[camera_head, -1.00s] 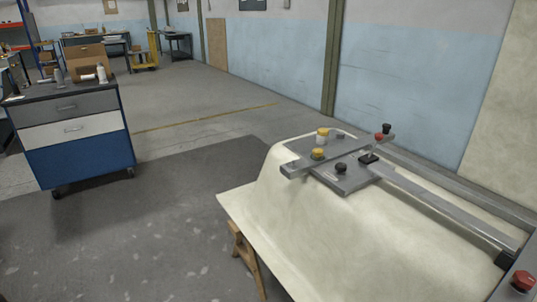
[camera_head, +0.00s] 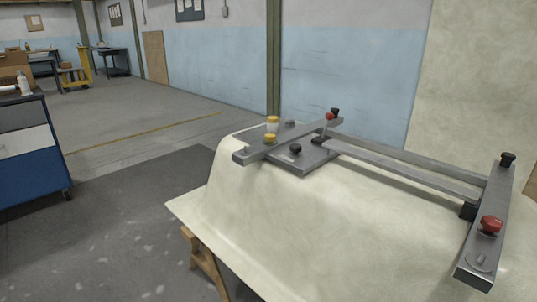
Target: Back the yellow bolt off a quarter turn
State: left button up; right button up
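Two yellow-topped pieces show at the far left end of a grey metal fixture (camera_head: 400,172) on a cream tub shell (camera_head: 330,215). The taller yellow-topped piece (camera_head: 272,121) has a pale lower part and stands at the back. The lower yellow knob (camera_head: 269,138) sits on the front cross bar (camera_head: 250,154). I cannot tell which one is the bolt, nor how it is turned. Neither gripper is in view.
Black knobs (camera_head: 295,149) and red knobs (camera_head: 490,225) also sit on the fixture. A wooden trestle (camera_head: 203,262) supports the shell. A blue drawer cabinet (camera_head: 35,160) stands at the left. The floor between (camera_head: 120,200) is clear.

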aim_at(270, 136)
jog(key=k, duration=0.65)
jog(key=u, duration=0.75)
jog(key=i, duration=0.85)
jog(key=u, duration=0.5)
jog(key=i, duration=1.1)
jog(key=z, duration=0.65)
